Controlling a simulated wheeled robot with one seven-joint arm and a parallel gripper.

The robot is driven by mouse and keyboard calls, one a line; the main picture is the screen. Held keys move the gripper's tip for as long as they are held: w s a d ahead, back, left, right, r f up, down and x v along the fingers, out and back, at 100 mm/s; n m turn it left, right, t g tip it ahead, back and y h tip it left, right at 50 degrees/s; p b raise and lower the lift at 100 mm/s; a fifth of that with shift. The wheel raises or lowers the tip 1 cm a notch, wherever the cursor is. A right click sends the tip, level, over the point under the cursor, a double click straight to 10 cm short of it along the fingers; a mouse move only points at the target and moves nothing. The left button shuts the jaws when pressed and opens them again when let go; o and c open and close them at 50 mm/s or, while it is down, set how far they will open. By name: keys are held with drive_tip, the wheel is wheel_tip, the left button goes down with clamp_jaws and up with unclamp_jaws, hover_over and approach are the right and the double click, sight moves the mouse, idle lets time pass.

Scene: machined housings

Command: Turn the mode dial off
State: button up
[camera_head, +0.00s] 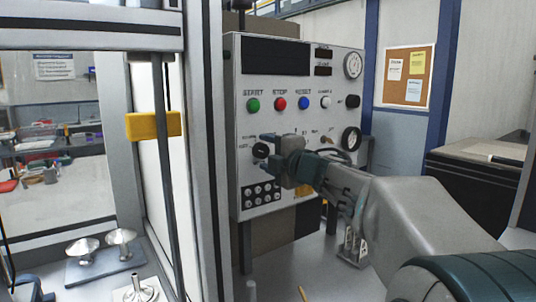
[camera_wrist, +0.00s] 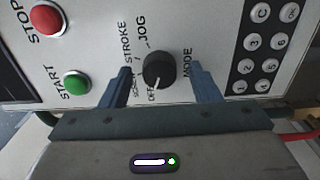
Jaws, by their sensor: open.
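The mode dial (camera_wrist: 159,70) is a round black knob on the light grey control panel (camera_wrist: 215,30), with MODE, JOG, STROKE and OFF lettering around it. A pale mark shows on its lower part, near the OFF lettering; its exact setting is hard to tell. The dial also shows in the head view (camera_head: 260,150), just left of my gripper. My gripper (camera_wrist: 161,72) is open, with one blue-grey finger on each side of the dial and gaps between. In the head view my gripper (camera_head: 272,147) is at the panel front.
The green START button (camera_wrist: 76,83) and red STOP button (camera_wrist: 46,19) lie left of the fingers in the wrist view. A black keypad (camera_wrist: 268,45) lies to the right. A grey frame post (camera_head: 207,150) stands left of the panel in the head view.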

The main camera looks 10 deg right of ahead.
drive_tip(key=v, duration=1.3)
drive_tip(key=shift+s, duration=0.25)
drive_tip(key=shift+d, duration=0.15)
